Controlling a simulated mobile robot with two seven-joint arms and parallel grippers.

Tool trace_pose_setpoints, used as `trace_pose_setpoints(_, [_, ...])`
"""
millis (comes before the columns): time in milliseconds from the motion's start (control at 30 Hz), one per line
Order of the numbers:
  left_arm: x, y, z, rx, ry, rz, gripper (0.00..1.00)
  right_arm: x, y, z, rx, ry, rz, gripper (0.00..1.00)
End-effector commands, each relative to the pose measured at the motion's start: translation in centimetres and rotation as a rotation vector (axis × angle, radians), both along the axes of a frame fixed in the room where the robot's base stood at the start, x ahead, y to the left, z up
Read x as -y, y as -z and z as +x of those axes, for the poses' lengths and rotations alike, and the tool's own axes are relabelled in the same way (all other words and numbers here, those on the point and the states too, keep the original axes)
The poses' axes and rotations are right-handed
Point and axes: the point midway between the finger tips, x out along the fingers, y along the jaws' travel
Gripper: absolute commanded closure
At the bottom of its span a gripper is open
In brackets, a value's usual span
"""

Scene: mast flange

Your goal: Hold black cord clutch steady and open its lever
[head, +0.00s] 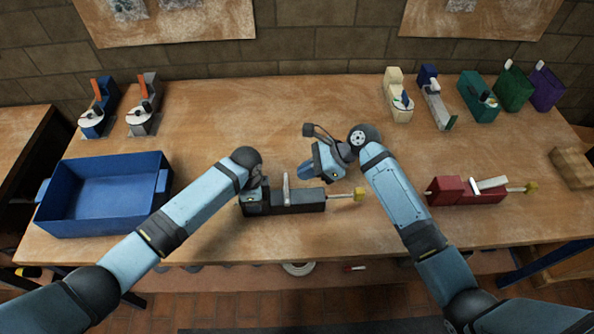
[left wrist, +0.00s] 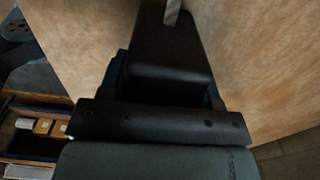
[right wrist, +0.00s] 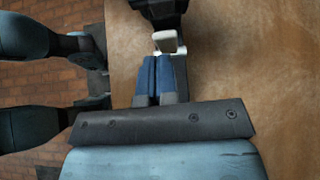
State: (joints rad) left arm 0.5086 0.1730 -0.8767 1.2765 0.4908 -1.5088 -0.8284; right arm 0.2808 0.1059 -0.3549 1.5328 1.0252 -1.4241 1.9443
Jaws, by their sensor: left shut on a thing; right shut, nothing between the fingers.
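The black cord clutch (head: 300,201) lies near the table's front edge, with a pale lever (head: 286,188) standing up from it and a cord with a yellow end (head: 359,193) on its right. My left gripper (head: 257,196) is shut on the clutch's left end. The left wrist view shows the black body (left wrist: 168,65) held, with the lever (left wrist: 172,12) beyond. My right gripper (head: 306,171) is shut and empty, above and right of the lever. In the right wrist view the lever (right wrist: 167,42) is just past its blue fingertips (right wrist: 156,62); I cannot tell whether they touch.
A red clutch (head: 455,191) lies to the right. A blue bin (head: 105,195) stands at the left. Two devices with orange handles (head: 98,105) and several clutch-like items (head: 398,95) stand at the back. The back middle of the table is clear.

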Motion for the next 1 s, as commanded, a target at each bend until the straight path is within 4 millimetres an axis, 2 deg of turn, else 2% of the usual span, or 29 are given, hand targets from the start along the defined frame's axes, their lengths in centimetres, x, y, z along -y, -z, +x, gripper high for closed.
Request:
trace_pose_setpoints(67, [0.0,0.0,0.0,0.0,0.0,0.0,0.79,2.0,0.2,0.0,0.0,0.003,-0.004,1.0])
trace_pose_setpoints(200, [0.0,0.0,0.0,0.0,0.0,0.0,0.79,4.3,-2.5,0.1,0.004,0.002,-0.003,1.0])
trace_pose_setpoints(400, [0.0,0.0,0.0,0.0,0.0,0.0,0.79,7.0,-5.3,0.0,0.003,0.0,-0.001,1.0])
trace_pose_setpoints(600, [0.0,0.0,0.0,0.0,0.0,0.0,0.79,8.5,-6.7,0.0,0.001,0.0,-0.001,1.0])
trace_pose_setpoints(900, [0.0,0.0,0.0,0.001,0.0,0.0,0.79,8.7,-6.9,0.0,0.001,0.001,0.0,1.0])
trace_pose_setpoints(933, [0.0,0.0,0.0,0.001,0.0,0.0,0.4,8.7,-6.9,0.0,0.001,0.001,0.0,1.0])
trace_pose_setpoints(1000, [0.0,0.0,0.0,0.0,0.0,0.0,0.24,8.7,-6.9,0.0,0.001,0.001,0.0,1.0])
